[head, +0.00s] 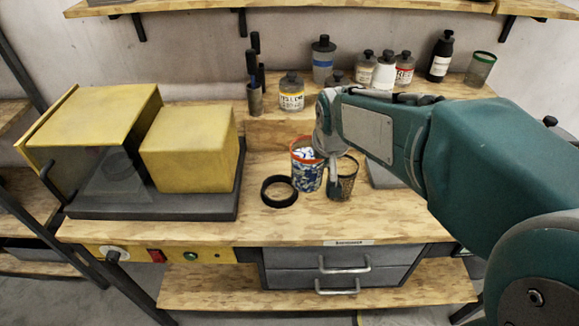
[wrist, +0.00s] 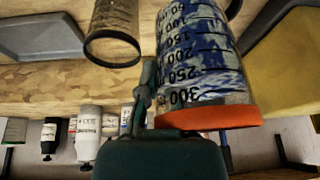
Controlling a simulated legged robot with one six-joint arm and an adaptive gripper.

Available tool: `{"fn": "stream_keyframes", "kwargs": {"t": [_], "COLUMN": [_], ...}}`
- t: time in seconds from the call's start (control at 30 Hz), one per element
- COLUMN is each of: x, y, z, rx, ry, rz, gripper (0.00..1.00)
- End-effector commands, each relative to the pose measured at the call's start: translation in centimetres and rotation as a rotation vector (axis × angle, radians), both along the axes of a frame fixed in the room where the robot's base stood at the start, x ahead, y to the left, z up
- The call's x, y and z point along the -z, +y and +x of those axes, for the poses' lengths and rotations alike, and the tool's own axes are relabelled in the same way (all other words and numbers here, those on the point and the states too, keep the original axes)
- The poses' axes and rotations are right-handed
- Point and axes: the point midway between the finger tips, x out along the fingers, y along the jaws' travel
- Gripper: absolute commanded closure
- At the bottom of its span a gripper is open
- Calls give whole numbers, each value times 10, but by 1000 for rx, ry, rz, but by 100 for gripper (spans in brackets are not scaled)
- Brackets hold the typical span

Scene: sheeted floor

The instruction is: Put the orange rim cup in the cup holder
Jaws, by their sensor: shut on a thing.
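The orange rim cup (head: 305,177) is clear with blue and white patterning and stands near upright at the middle of the bench. It also shows in the wrist view (wrist: 195,60), upside down, with measuring marks. My gripper (head: 328,155) is at its right side, shut on its wall near the rim; the wrist view shows the finger (wrist: 144,90) against the cup. I cannot tell whether its base touches the bench. A black ring (head: 279,203), which looks like the cup holder, lies just left of the cup and appears empty.
A dark-rimmed cup (head: 343,187) stands close right of the orange rim cup, partly behind my gripper. A yellow machine (head: 188,150) fills the left. Bottles (head: 291,93) line the raised back shelf. A grey tray (head: 383,174) lies right, partly hidden by my arm.

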Motion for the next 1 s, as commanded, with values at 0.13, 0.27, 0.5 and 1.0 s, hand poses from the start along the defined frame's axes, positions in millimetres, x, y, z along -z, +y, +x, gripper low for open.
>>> {"fn": "stream_keyframes", "kwargs": {"t": [0.13,0.27,0.5,1.0], "x": [15,40,63,101], "y": [26,36,46,54], "z": [23,36,52,57], "rx": [-7,-5,-1,-1], "ry": [2,5,-1,-2], "rz": [-3,-2,3,1], "gripper": [100,100,100,100]}}
